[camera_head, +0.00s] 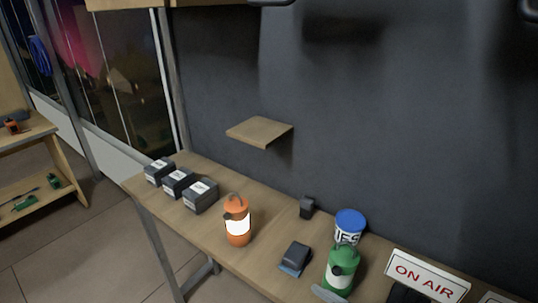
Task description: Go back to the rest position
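Neither of my grippers shows in the head view. The wooden workbench (270,266) runs along the dark wall. On it stand an orange lantern (237,228) with a bright white band, and a green lantern-like object (341,270) further right. A blue-lidded can (350,224) with dark lettering stands just behind the green one. A small dark box-like item (295,256) lies between the orange and green objects, with a blue piece under it.
Several dark boxes (200,196) line the bench's left end. A small shelf (259,132) juts from the wall. An ON AIR sign (427,276) stands at right. Another wooden bench (27,137) stands far left, with open floor (80,245) between. Dark shapes at the top edge are unclear.

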